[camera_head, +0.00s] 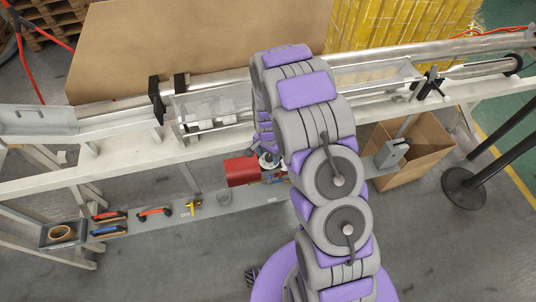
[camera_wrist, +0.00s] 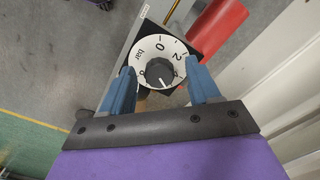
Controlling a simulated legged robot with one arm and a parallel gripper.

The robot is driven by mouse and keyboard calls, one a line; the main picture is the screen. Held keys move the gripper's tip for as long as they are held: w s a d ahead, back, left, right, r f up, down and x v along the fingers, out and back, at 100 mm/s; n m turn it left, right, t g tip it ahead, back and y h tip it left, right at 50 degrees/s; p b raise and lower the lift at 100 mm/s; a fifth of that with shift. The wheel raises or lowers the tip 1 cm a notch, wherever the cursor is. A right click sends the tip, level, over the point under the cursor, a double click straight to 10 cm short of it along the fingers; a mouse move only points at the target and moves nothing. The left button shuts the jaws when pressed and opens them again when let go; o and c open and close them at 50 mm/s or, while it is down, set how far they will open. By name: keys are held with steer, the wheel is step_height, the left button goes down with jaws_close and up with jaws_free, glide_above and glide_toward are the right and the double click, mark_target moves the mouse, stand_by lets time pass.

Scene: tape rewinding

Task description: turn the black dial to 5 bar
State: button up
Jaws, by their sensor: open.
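In the wrist view the black dial (camera_wrist: 161,73) sits at the centre of a round white scale (camera_wrist: 147,48) marked "bar", with 0 and 2 readable. A light mark on the dial appears to point toward the lower edge of the picture; the number there cannot be read. My gripper (camera_wrist: 159,67) is open, its two blue fingers on either side of the dial. Whether they touch it cannot be told.
A red cylinder (camera_wrist: 220,25) is beside the scale; it also shows in the head view (camera_head: 242,171). A grey shelf (camera_head: 235,207) holds tools and a tape roll (camera_head: 62,233) at left. A cardboard box (camera_head: 427,150) stands right. A long metal frame (camera_head: 60,175) runs across.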

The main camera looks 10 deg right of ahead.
mark_target(268, 157)
step_height(268, 157, up, 17)
steer(key=p, duration=0.1)
steer(key=shift+p, duration=0.35)
stand_by(0.4)
steer(key=s+r+n+g+b, duration=0.1)
steer(key=s+r+n, duration=0.1)
steer(key=s+r, duration=0.55)
steer(key=s+r+n+b, duration=0.1)
steer(key=s+r+n, duration=0.25)
steer(key=s, duration=0.65)
steer(key=s+r+n, duration=0.1)
steer(key=s+n, duration=0.1)
steer(key=s, duration=0.6)
steer(key=s+r+n+b, duration=0.1)
steer(key=s+n, duration=0.1)
steer(key=s, duration=0.7)
steer(key=shift+s+r+g, duration=0.15)
steer(key=shift+r+g, duration=0.15)
steer(key=shift+g, duration=0.1)
